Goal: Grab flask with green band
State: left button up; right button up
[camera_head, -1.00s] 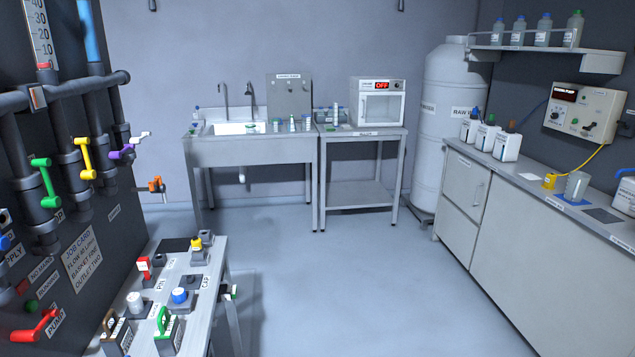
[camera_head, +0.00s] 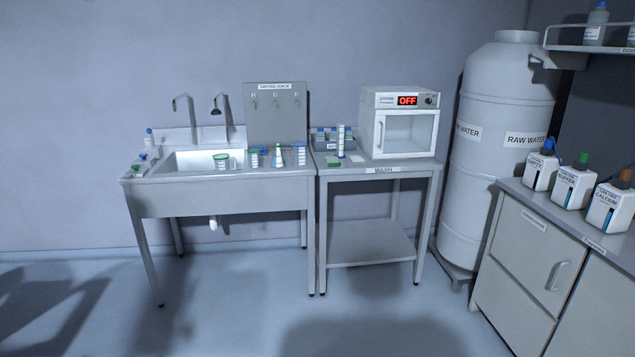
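Several small glass vessels with coloured bands stand on the sink unit (camera_head: 220,190). One at the right of the basin, narrow at the top like a flask (camera_head: 278,158), seems to carry a green band. To its left is a vessel with green and blue marks (camera_head: 254,159), and to its right one with a blue band (camera_head: 301,156). A wider vessel with a green rim (camera_head: 222,163) stands at the basin. They are too small to be sure of shapes and bands. Neither of my grippers is in view.
A raw water tank (camera_head: 490,200) and a cabinet (camera_head: 530,260) with labelled bottles stand farther right. The floor (camera_head: 230,310) in front is clear.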

aim_at(278, 160)
jog(key=i+u, duration=0.1)
jog(key=i, duration=0.65)
jog(key=i+l+u, duration=0.1)
jog(key=i, duration=0.6)
jog(key=i+l, duration=0.2)
jog(key=i, duration=0.5)
jog(key=i+j+u, duration=0.05)
